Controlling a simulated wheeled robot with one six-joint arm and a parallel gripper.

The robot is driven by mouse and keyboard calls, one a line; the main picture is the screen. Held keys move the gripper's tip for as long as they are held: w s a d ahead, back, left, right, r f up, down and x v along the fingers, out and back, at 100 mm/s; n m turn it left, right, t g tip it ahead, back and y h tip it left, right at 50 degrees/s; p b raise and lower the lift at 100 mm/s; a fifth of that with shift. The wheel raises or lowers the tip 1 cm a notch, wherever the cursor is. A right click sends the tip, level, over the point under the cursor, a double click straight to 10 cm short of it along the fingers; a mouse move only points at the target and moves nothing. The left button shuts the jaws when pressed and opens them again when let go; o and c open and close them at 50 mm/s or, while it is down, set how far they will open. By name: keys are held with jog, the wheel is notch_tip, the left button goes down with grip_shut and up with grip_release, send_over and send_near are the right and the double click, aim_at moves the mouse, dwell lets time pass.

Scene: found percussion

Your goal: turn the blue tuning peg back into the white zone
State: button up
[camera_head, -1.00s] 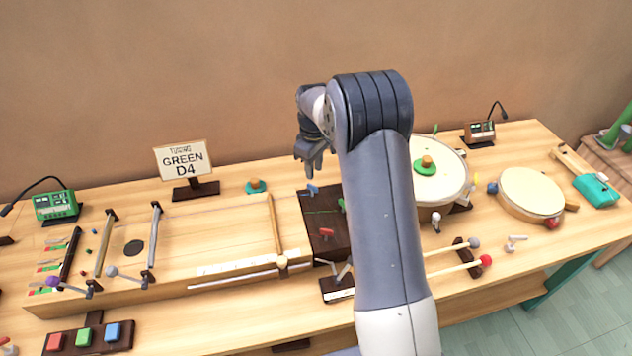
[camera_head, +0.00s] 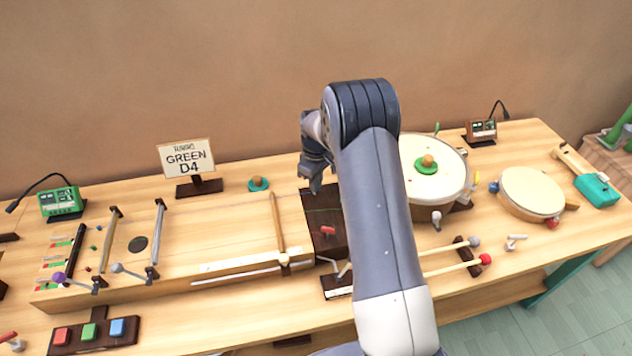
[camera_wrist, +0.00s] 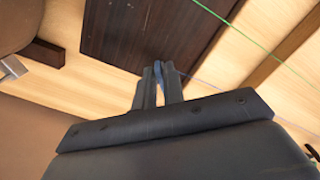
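My gripper (camera_head: 315,188) is low over the far end of the dark peg block (camera_head: 325,245), pointing down. In the wrist view the two fingers (camera_wrist: 159,84) are close together, with a narrow blue piece, the blue tuning peg (camera_wrist: 158,67), between their tips. The gripper appears shut on the peg. In the head view the fingers cover the peg. A red peg (camera_head: 327,230) stands nearer the front on the block. I cannot make out the white zone or the peg's angle against it.
A green string (camera_wrist: 232,24) crosses the dark block in the wrist view. A wooden board with bars (camera_head: 200,235) lies to the left, and a drum (camera_head: 455,165) stands close on the right. A sign reading "GREEN D4" (camera_head: 187,160) stands behind. My arm hides part of the block.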

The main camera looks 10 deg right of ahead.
grip_shut()
jog(key=shift+w+f+n+b, duration=0.1)
jog(key=shift+f+n+b, duration=0.05)
jog(key=shift+n+b, duration=0.5)
jog(key=shift+d+n+b, duration=0.1)
jog(key=shift+n+b, duration=0.6)
jog(key=shift+n, duration=0.65)
jog(key=shift+r, duration=0.2)
jog(key=shift+o, duration=2.2)
grip_release()
